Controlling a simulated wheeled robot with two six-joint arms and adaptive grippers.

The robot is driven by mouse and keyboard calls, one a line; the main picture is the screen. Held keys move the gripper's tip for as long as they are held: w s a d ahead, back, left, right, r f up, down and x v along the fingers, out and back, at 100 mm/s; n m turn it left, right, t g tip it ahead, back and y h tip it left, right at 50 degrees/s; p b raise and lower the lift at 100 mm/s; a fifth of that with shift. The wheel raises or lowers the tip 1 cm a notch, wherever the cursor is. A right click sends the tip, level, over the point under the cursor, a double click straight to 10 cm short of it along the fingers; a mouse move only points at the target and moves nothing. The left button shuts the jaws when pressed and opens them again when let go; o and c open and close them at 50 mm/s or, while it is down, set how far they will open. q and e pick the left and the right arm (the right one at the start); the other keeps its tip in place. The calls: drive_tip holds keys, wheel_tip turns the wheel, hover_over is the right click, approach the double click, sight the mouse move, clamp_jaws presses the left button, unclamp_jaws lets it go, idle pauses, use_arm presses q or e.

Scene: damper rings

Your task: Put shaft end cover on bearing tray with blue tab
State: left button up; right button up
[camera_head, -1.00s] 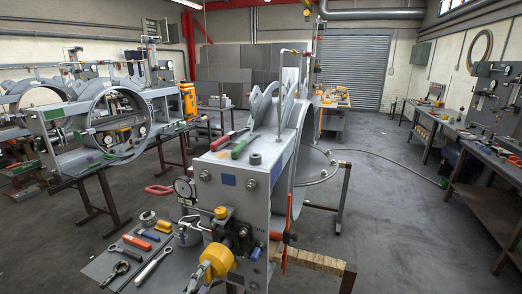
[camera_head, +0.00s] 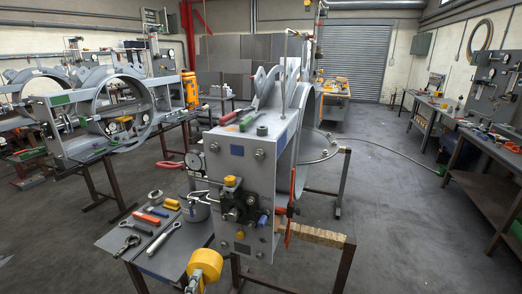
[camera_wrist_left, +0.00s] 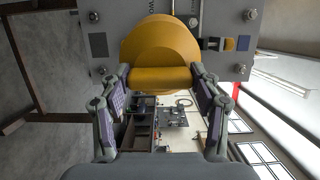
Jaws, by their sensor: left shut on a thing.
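The shaft end cover, a yellow round cap (camera_head: 207,263), is at the bottom of the head view, in front of the grey machine housing. My left gripper (camera_wrist_left: 160,76) is shut on it; the wrist view shows the yellow cap (camera_wrist_left: 160,42) between the two fingers. The cap stands apart from the black shaft fitting (camera_head: 240,206) on the housing front. A blue tab (camera_head: 237,150) shows on the housing's front plate. I cannot make out a bearing tray with a blue tab for certain. My right gripper is not in view.
A grey side table (camera_head: 118,236) left of the housing holds wrenches, a red-handled tool and a round metal pot (camera_head: 195,208). A pressure gauge (camera_head: 195,161) sticks out at the housing's left. A workbench (camera_head: 490,150) stands at the right.

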use_arm(q)
drive_tip(key=shift+s+a+f+n+y+b, duration=0.25)
drive_tip(key=shift+s+f+y, duration=0.2)
drive_tip(key=shift+s, duration=0.1)
drive_tip(key=shift+s+a+f+n+y+b, duration=0.25)
drive_tip(key=shift+s+f+y, duration=0.15)
drive_tip(key=shift+s, duration=0.15)
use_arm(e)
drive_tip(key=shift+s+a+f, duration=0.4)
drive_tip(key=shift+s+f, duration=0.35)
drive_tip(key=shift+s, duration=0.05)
use_arm(q)
drive_tip(key=shift+d, duration=0.1)
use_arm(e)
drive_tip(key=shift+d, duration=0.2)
